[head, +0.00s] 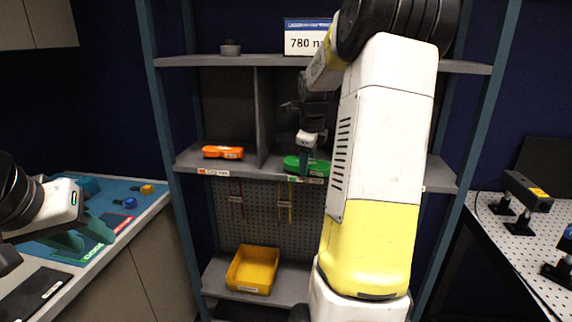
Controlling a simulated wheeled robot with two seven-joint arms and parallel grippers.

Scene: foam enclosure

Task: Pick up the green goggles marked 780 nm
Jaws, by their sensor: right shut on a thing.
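The green goggles (318,167) lie on the middle shelf of the rack, right of the upright divider. A sign reading 780 n, its end hidden by my arm, hangs at the top shelf (303,42). My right gripper (304,168) reaches down from above and is shut on the green goggles, which look level and close to the shelf. Part of the goggles' right side is near my arm. My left gripper (80,222) is at the left over the blue-topped bench; its fingers' spacing is unclear.
Orange goggles (223,152) lie left of the divider (262,115). A yellow bin (253,269) stands on the bottom shelf (218,278). A small dark object (231,48) sits on the top shelf. A perforated table (520,255) with optics is at right.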

